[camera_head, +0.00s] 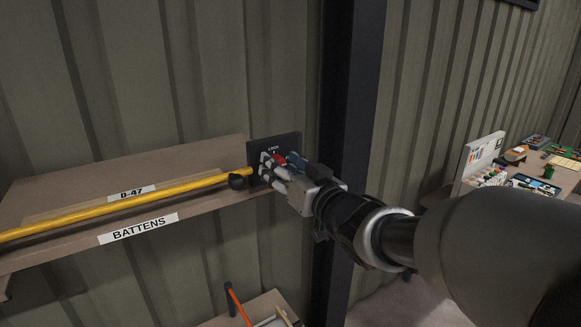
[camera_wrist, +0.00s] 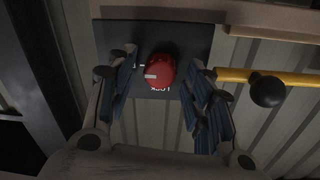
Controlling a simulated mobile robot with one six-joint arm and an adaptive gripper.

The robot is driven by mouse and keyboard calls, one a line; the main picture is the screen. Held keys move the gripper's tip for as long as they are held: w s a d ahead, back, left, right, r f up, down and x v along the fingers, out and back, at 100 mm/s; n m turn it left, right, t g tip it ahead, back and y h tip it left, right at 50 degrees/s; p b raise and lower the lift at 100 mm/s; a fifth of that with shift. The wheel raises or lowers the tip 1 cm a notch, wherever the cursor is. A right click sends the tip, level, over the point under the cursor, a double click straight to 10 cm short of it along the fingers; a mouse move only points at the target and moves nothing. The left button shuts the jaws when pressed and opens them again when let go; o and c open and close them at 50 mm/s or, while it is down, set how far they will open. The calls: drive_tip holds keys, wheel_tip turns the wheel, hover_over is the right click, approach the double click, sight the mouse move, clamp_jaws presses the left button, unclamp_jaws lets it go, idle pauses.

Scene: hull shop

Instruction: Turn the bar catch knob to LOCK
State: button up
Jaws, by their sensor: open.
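The red bar catch knob (camera_wrist: 160,72) is on a dark plate (camera_wrist: 180,32) in the wrist view. A white mark on the knob points left, toward a small pale mark on the plate. The upside-down LOCK lettering (camera_wrist: 160,90) is just below the knob there. In the head view the plate (camera_head: 287,143) is on the wall, and the red knob (camera_head: 280,159) is partly hidden by my gripper (camera_head: 271,168). My gripper (camera_wrist: 163,62) is open, with fingers on both sides of the knob. Gaps show between fingers and knob; contact cannot be made out.
A dark post (camera_head: 350,80) stands right of the plate. A cluttered workbench (camera_head: 570,178) is at the far right.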

drive_tip(key=shift+c, duration=0.2)
drive_tip(key=c, duration=1)
drive_tip(key=shift+n+b, duration=0.3)
drive_tip(key=shift+b, duration=0.2)
drive_tip(key=n+b, duration=1.3)
drive_tip(key=n, duration=0.4)
drive_tip(key=shift+f+y, duration=0.15)
drive_tip(key=shift+y, duration=0.15)
drive_tip(key=shift+n, duration=0.5)
